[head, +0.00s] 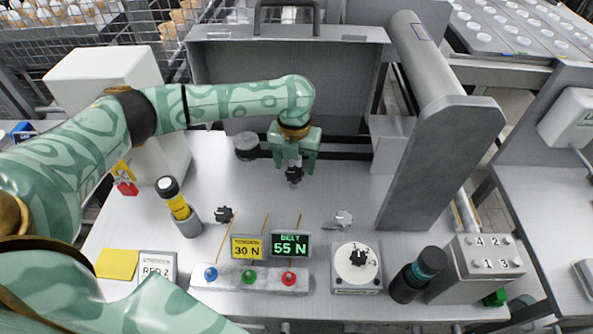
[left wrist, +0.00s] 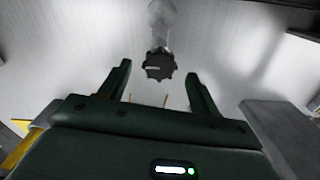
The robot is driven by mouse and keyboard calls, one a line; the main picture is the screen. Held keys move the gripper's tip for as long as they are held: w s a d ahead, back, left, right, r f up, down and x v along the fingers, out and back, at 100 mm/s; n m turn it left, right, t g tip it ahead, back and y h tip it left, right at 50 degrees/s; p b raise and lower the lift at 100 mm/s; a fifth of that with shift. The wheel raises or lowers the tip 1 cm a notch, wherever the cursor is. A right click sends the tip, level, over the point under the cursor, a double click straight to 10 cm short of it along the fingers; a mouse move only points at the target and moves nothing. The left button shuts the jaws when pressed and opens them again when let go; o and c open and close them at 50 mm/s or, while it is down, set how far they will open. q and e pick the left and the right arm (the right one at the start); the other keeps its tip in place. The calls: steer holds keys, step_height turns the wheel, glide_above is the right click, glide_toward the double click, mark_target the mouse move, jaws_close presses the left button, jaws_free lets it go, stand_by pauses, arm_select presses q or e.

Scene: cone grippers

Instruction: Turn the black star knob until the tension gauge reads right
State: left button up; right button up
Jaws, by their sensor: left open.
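A black star knob (head: 294,176) sits at the back middle of the grey worktop, just beyond the fingertips of my left gripper (head: 296,163). My left gripper is open and points down at it. In the left wrist view the knob (left wrist: 159,66) shows between and ahead of the two separate fingers, with clear gaps on both sides. I cannot tell how deep it lies between them. A green-lettered belt display (head: 290,245) reads 55 N. A yellow tension card (head: 247,247) beside it reads 30 N. My right gripper is not in view.
Another black knob (head: 224,214) and a grey knob (head: 343,218) stand nearby. A white dial box (head: 343,283) carries a third black knob. A button strip (head: 250,277) lies in front. A tall grey post (head: 430,165) blocks the right; a yellow-banded cylinder (head: 177,204) stands left.

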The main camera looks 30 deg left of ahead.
mark_target(295, 174)
arm_select(q)
steer(key=shift+s+f, duration=0.1)
steer(key=shift+f, duration=1.05)
steer(key=shift+c, duration=0.3)
steer(key=c, duration=0.9)
steer(key=shift+r, duration=0.1)
